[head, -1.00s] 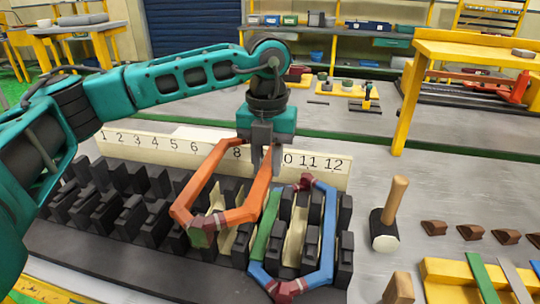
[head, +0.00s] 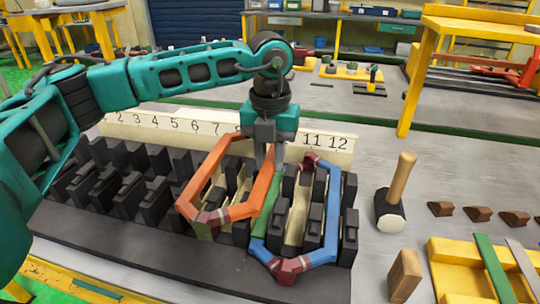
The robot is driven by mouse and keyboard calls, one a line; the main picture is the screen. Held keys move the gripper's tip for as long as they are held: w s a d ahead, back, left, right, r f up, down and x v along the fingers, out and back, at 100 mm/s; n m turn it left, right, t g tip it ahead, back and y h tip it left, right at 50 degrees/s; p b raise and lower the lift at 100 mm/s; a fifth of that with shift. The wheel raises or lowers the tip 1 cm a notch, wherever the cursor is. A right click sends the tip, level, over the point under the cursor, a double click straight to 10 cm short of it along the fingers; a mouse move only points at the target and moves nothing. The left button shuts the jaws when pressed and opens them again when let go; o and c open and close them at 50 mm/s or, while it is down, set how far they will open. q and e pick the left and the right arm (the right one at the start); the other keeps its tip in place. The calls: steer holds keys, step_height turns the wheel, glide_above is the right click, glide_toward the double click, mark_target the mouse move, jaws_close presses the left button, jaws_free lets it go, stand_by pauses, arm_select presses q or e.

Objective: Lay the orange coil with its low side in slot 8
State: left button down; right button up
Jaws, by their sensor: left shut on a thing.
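The orange coil (head: 190,190) is at the middle of the black stator block (head: 130,252), below the number strip (head: 182,127). My left gripper (head: 265,160) is shut on the far end of its right side, near the covered numbers 9 and 10. The coil's near end, with dark red bindings, sits low by the front teeth. I cannot tell which slots its sides are in. A blue coil (head: 329,215) with a green left side lies in the slots to the right, close beside the orange coil. My right gripper is not in view.
A mallet (head: 391,208) stands right of the stator, with a wooden block (head: 405,275) nearer. Several brown wedges (head: 478,214) and a yellow rack (head: 455,285) lie farther right. Black teeth fill the stator's left side.

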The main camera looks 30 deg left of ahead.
mark_target(270, 199)
arm_select(q)
steer(key=shift+f+b, duration=0.4)
steer(key=shift+f, duration=0.1)
steer(key=shift+f+b, duration=0.7)
steer(key=shift+f, duration=0.3)
steer(key=shift+f+b, duration=0.65)
steer(key=shift+f, duration=0.2)
steer(key=shift+f, duration=0.25)
steer(key=shift+f+b, duration=0.5)
steer(key=shift+f+b, duration=0.45)
steer(key=shift+f, duration=0.15)
steer(key=c, duration=0.8)
jaws_free()
